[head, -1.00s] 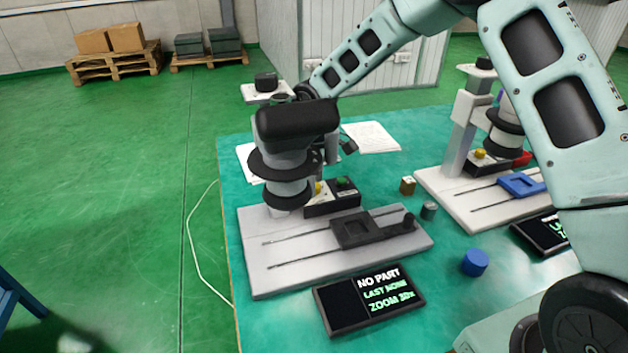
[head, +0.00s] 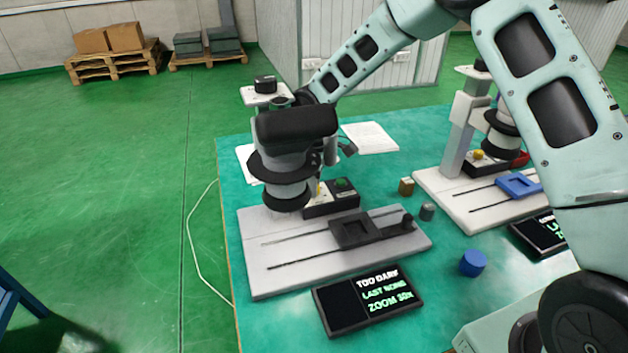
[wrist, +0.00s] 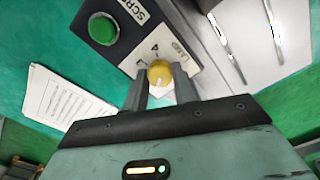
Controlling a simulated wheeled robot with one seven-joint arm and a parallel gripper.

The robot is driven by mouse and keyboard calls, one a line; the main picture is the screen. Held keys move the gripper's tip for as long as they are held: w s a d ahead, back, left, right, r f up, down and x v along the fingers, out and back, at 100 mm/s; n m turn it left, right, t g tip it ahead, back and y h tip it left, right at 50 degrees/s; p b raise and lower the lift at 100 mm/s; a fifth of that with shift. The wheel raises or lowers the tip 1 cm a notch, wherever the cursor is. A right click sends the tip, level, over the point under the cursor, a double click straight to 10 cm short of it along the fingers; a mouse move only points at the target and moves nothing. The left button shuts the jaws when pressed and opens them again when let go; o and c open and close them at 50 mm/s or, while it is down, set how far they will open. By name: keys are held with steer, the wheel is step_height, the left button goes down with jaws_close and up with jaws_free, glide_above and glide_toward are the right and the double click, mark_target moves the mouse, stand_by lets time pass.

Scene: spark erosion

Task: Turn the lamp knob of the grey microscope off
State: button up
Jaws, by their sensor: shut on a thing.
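The grey microscope (head: 284,150) stands on its grey base (head: 290,262) at the left of the teal table. Its yellow lamp knob (wrist: 160,72) sits on a pale label plate on a dark box in the wrist view. My gripper (wrist: 161,88) is shut on the lamp knob, one finger on each side. In the head view the gripper is mostly hidden behind the microscope head. The screen (head: 368,298) in front of the base reads "TOO DARK", "LAST NONE" and "ZOOM 30x".
A green button (wrist: 103,29) is close beside the knob. A dark sliding stage (head: 355,231) lies on the base. A second, white microscope (head: 462,135) with a blue stage (head: 519,185) stands at right. A blue cylinder (head: 473,263) and papers (head: 370,138) lie on the table.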

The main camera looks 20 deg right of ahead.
steer(key=n+p, duration=0.2)
steer(key=n, duration=0.1)
steer(key=shift+r, duration=0.2)
steer(key=n+p, duration=0.2)
steer(key=n, duration=0.2)
steer(key=shift+p, duration=0.35)
steer(key=n+p, duration=0.2)
steer(key=n, duration=0.1)
steer(key=shift+n, duration=0.3)
steer(key=shift+f+n+p, duration=0.15)
steer(key=shift+n+p, duration=0.7)
steer(key=shift+n, duration=0.85)
steer(key=o, duration=1)
step_height(320, 180, up, 12)
steer(key=b, duration=0.2)
